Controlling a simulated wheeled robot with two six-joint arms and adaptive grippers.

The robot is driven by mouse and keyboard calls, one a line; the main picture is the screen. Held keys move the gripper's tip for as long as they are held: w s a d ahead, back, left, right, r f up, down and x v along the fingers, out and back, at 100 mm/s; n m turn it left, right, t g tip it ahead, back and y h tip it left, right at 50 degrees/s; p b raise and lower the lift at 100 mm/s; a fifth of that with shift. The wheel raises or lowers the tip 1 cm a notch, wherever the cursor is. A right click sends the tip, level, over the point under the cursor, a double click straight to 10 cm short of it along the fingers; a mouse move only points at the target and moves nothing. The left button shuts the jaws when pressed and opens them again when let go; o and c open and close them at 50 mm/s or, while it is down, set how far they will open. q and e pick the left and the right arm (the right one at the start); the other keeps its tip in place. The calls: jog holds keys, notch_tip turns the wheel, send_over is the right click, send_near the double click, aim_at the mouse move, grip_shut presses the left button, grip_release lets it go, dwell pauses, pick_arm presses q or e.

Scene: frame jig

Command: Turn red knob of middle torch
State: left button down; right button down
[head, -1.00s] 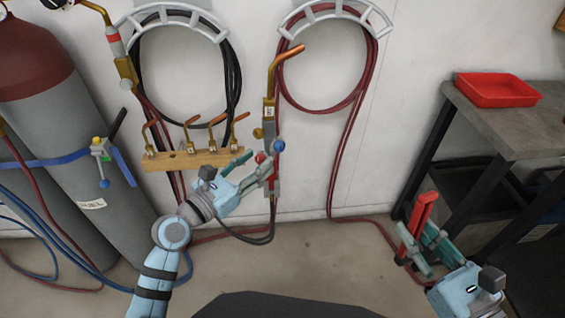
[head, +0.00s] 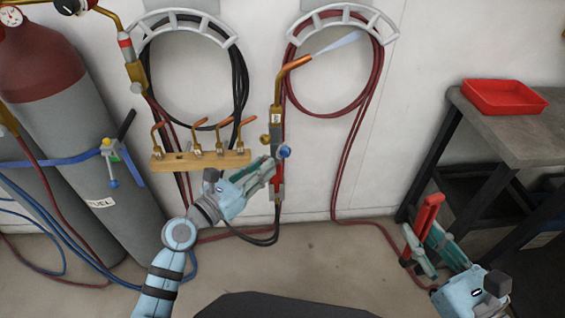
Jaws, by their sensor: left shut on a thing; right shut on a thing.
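The middle torch (head: 276,125) stands upright at the wall, with a brass body, a copper tip bent to the right and a red grip below. A pale bluish flame (head: 338,44) comes from its tip. Its blue knob (head: 284,152) shows at the right side. The red knob is hidden behind the fingers of my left gripper (head: 266,172), which is shut on it at the left of the torch. My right gripper (head: 424,237) is shut on a red bar-shaped tool (head: 428,214) at the lower right, away from the torch.
A wooden rack (head: 208,162) with several copper tips is just left of the torch. Coiled black hoses (head: 241,85) and red hoses (head: 381,75) hang on the wall. Gas cylinders (head: 85,150) stand at the left. A workbench (head: 495,130) with a red tray (head: 504,97) stands at the right.

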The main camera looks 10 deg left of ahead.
pick_arm(q)
jog(key=shift+w+a+n+p, duration=0.1)
jog(key=shift+n+p, duration=3.2)
jog(key=shift+n, duration=0.7)
jog(key=c, duration=1.4)
grip_release()
jog(key=v, duration=1.2)
